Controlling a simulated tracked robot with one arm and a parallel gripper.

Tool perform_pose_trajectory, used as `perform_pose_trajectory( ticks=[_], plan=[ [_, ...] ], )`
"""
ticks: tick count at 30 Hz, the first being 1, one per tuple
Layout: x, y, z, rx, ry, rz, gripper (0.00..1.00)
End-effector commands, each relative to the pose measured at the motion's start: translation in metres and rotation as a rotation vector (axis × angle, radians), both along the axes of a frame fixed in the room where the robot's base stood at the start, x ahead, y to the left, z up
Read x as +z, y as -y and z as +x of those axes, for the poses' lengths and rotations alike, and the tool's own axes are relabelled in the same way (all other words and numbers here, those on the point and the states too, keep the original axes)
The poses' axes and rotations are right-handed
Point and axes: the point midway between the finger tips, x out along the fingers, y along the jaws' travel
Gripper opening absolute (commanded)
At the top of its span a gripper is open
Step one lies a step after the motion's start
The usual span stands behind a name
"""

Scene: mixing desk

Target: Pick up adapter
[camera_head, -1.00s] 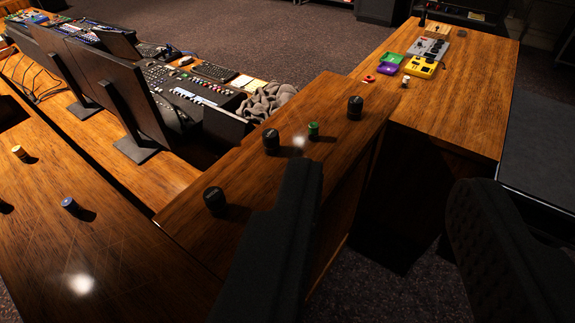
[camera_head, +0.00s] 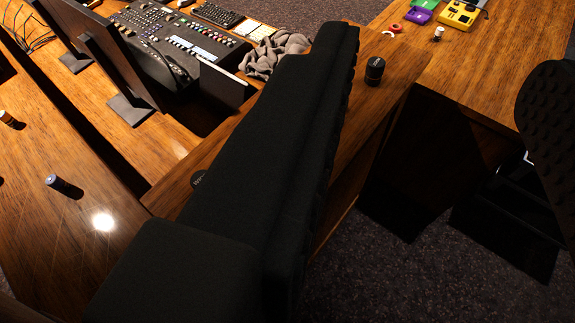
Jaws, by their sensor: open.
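My gripper (camera_head: 445,55) is open and empty, with one large dark finger across the middle and the other at the right edge. Between the fingers, nearer the left one, a black cylinder (camera_head: 374,71) stands on the wooden ledge. Another black cylinder (camera_head: 198,178) is mostly hidden behind the left finger. Small cylinders stand elsewhere: a blue-grey one (camera_head: 56,182) and a tan one (camera_head: 8,118) on the left desk, and a pale one (camera_head: 438,33) on the right desk. I cannot tell which of these is the adapter.
Monitors (camera_head: 105,55), a mixing console (camera_head: 180,35) and a grey cloth (camera_head: 275,53) are at the upper left. Dark carpet (camera_head: 420,280) shows at the lower right.

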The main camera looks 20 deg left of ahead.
Motion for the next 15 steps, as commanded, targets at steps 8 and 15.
perform_pose_trajectory(
  ticks=[8, 15],
  plan=[
    [-0.147, -0.123, 0.086, 0.162, -0.069, 0.09, 0.44],
    [-0.331, -0.184, 0.128, 0.078, -0.131, 0.115, 0.44]
  ],
)
